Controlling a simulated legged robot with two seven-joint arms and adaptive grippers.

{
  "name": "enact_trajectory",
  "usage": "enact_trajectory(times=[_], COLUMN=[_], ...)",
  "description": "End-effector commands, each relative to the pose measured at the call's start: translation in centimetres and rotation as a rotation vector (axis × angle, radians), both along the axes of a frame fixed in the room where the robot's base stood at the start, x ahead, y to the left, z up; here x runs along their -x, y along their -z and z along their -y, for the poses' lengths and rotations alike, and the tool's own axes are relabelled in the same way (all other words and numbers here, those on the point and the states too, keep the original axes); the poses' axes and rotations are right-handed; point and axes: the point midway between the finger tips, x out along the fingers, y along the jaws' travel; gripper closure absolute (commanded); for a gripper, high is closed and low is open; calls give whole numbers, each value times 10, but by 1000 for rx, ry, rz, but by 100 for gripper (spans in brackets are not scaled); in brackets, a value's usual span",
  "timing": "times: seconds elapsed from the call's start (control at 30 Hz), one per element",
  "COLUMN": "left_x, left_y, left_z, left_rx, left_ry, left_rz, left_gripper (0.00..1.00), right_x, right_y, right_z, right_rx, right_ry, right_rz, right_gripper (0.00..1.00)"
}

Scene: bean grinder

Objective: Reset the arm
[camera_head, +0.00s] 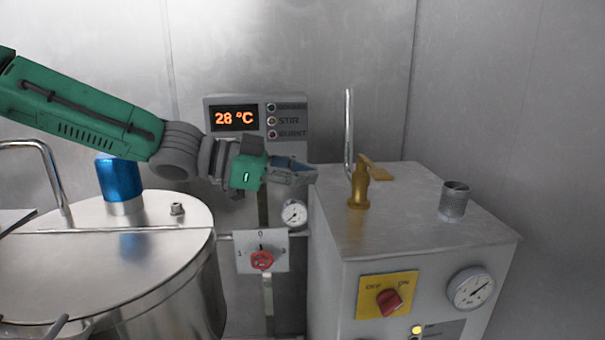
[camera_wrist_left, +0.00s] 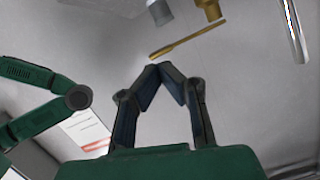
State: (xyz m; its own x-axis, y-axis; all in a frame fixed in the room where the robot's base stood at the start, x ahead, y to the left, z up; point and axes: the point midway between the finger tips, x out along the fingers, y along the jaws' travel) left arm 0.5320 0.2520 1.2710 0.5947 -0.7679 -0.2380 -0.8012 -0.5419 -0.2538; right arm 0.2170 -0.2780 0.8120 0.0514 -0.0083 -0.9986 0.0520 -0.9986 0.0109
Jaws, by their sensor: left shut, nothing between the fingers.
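My left arm comes in from the left in the head view, and its left gripper (camera_head: 312,174) points right, near the upper left edge of the grey machine box (camera_head: 420,225). In the left wrist view the left gripper (camera_wrist_left: 166,68) has its fingertips together with nothing between them. The brass lever valve (camera_head: 360,185) stands on top of the box, right of the fingertips and apart from them. Its handle (camera_wrist_left: 187,39) shows just beyond the fingertips in the left wrist view. My right gripper is not in view.
A steel drum (camera_head: 110,260) with a blue-capped part (camera_head: 119,180) stands at the left. A display panel (camera_head: 255,117) reads 28 °C behind my gripper.

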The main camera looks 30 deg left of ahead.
Motion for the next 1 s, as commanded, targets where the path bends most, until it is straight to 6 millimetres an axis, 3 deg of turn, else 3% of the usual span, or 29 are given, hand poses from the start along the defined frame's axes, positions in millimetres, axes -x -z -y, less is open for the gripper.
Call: enact_trajectory(times=[0.7,0.77,0.87,1.0], left_x=[4,5,9,24], left_y=[5,19,65,160], left_z=[-5,-1,12,33], left_rx=[3,8,29,60], left_ry=[-1,-6,-27,-106], left_rz=[-15,-50,-169,-412], left_gripper=[100,100,100,100], right_x=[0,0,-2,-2], right_y=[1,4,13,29], right_z=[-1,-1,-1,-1], right_rx=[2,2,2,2], right_ry=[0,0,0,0], right_rz=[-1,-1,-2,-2], right_gripper=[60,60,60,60])
